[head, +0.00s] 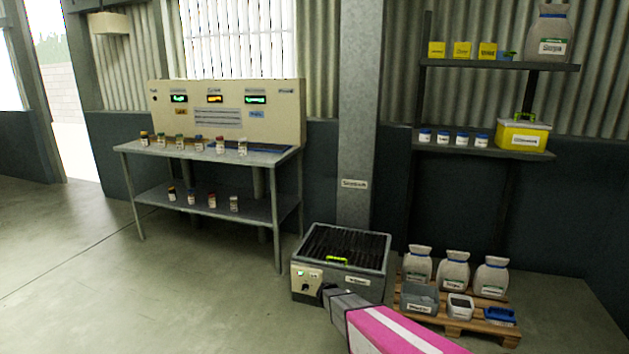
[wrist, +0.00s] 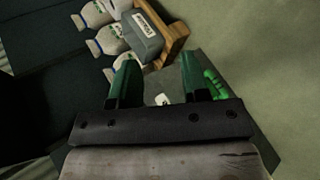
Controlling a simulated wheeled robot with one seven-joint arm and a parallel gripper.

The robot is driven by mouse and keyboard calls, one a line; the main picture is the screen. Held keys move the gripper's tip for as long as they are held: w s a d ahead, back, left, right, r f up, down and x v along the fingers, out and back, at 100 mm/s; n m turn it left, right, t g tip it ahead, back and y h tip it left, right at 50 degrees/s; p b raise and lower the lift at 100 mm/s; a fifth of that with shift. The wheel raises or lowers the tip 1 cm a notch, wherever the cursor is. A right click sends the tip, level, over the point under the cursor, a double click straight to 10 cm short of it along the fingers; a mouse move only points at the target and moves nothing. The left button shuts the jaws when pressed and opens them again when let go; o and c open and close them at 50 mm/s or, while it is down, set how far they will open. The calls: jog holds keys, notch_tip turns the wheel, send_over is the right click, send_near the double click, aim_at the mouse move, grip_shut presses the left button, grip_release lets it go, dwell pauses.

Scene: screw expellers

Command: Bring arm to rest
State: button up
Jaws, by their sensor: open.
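My gripper (wrist: 158,78) shows in the wrist view with its two green fingers apart and nothing between them. In the head view my arm, pink with a white stripe, comes in from the bottom right. Its dark end (head: 329,293) appears in front of the grey floor machine (head: 368,264); I cannot tell how far apart they are. The fingers themselves are not clear in the head view. In the wrist view the machine's green handle (wrist: 215,85) lies just right of the fingers.
A pallet (head: 456,327) with sacks and bins stands right of the machine. A bench (head: 270,157) with small jars and a control panel (head: 228,112) stands at the left. Shelves (head: 497,66) hang on the right wall. The floor (head: 120,290) at left is clear.

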jog(key=s+r+m+y, duration=0.2)
jog(key=s+r+y, duration=0.8)
jog(key=s+r, duration=1.1)
notch_tip(320, 180, up, 3)
jog(key=shift+s+d+f+m+g+y, duration=0.15)
jog(key=shift+s+m+g+y, duration=0.15)
jog(key=shift+m+g, duration=0.1)
